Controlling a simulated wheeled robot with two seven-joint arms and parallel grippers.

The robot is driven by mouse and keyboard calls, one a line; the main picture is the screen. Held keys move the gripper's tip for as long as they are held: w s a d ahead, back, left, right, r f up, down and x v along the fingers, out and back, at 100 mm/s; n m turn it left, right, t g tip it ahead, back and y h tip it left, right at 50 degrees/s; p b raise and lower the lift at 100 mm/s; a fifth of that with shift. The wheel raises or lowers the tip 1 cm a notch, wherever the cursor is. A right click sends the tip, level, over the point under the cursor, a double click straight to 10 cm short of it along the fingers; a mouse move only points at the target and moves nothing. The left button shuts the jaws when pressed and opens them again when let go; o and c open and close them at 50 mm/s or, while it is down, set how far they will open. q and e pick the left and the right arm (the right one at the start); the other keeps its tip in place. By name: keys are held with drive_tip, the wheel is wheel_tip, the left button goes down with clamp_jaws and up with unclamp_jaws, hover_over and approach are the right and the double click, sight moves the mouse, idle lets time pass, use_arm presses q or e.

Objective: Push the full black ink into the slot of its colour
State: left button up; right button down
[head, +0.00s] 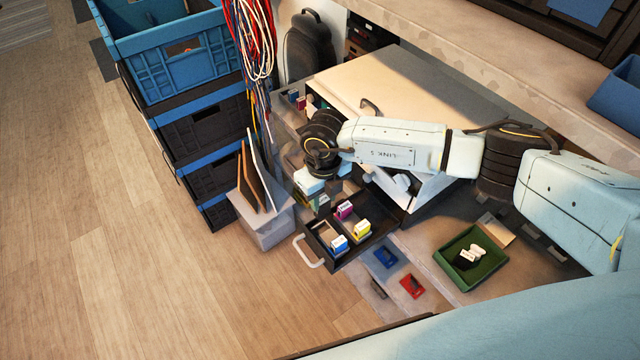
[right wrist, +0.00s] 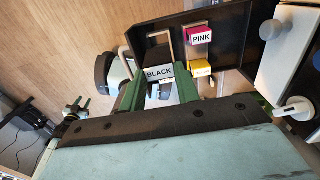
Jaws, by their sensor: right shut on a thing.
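My right gripper (right wrist: 158,92) is shut on the black ink cartridge, whose white label reading BLACK (right wrist: 158,73) shows between the green fingers in the right wrist view. In the head view the right gripper (head: 321,200) hangs at the back left of the open black drawer (head: 374,242); the cartridge cannot be made out there. The drawer holds a pink ink (head: 344,210), a yellow ink (head: 361,229) and a blue-and-white ink (head: 338,244). A grey-framed slot (right wrist: 152,36) shows just beyond the black cartridge in the wrist view. Whether the cartridge touches it I cannot tell.
A green tray (head: 441,257) at the right holds a black-and-white item (head: 468,256). A blue piece (head: 385,257) and a red piece (head: 411,286) lie in front of the drawer. A grey bin with upright boards (head: 270,233) stands close left of the drawer.

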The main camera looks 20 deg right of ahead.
sight(323, 211)
drive_tip(key=shift+s+r, duration=0.1)
drive_tip(key=shift+s, duration=0.05)
drive_tip(key=shift+f+b, duration=0.55)
drive_tip(key=shift+f, duration=0.1)
wheel_tip(323, 211, down, 3)
drive_tip(key=b, duration=0.2)
drive_tip(key=shift+b, duration=0.3)
drive_tip(key=shift+f+b, duration=0.6)
drive_tip(key=shift+f, duration=0.2)
drive_tip(key=shift+f+b, duration=1.3)
drive_tip(key=shift+f, duration=0.35)
drive_tip(key=c, duration=0.9)
unclamp_jaws()
drive_tip(key=shift+c, duration=0.2)
drive_tip(key=shift+r, duration=0.15)
